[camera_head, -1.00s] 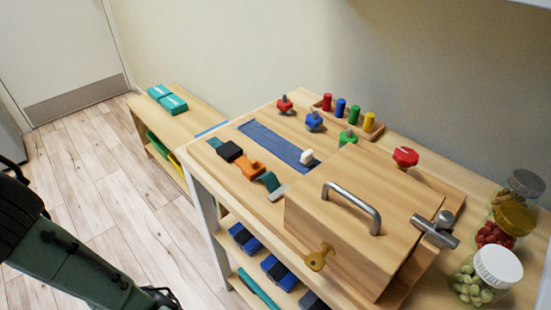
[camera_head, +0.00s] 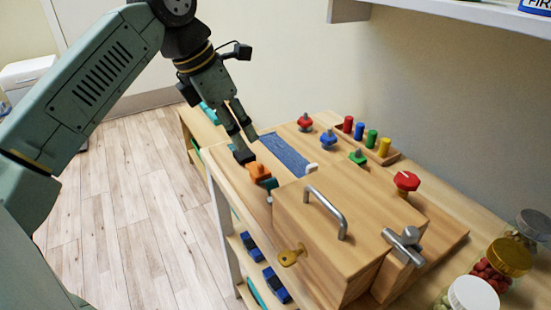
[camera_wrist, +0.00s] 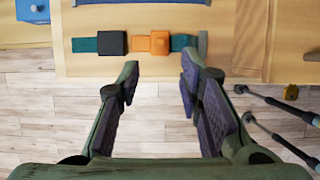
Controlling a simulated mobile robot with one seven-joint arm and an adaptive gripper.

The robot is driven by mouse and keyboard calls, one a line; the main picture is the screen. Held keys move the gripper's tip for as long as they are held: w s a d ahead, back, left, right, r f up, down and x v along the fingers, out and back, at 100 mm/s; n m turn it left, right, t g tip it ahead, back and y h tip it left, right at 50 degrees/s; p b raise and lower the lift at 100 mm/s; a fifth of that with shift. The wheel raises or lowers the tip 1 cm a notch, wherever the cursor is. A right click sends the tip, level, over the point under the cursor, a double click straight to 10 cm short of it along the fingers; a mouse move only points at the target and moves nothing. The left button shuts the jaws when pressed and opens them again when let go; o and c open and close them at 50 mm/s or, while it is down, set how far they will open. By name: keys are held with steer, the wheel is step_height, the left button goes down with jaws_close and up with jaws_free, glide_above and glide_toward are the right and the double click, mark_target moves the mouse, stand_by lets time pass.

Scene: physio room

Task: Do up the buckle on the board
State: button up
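The buckle lies on a teal strap along the front left edge of the wooden board (camera_head: 284,174). Its black half (camera_wrist: 112,43) is on the left and its orange half (camera_wrist: 150,43) on the right, nearly touching with a narrow gap. The orange half also shows in the head view (camera_head: 258,172). The teal strap (camera_wrist: 183,42) runs on to a grey end piece (camera_wrist: 203,45). My gripper (camera_head: 245,143) points down above the black half, partly hiding it. In the wrist view my gripper (camera_wrist: 158,80) is open with nothing between its fingers, on the near side of the buckle.
Jars (camera_head: 472,295) stand at right. Open floor lies left.

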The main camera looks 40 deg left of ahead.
mark_target(260, 165)
steer(key=p+x, duration=0.1)
steer(key=x, duration=0.9)
steer(key=shift+w+d+r, duration=0.1)
steer(key=shift+c, duration=0.4)
jaws_close()
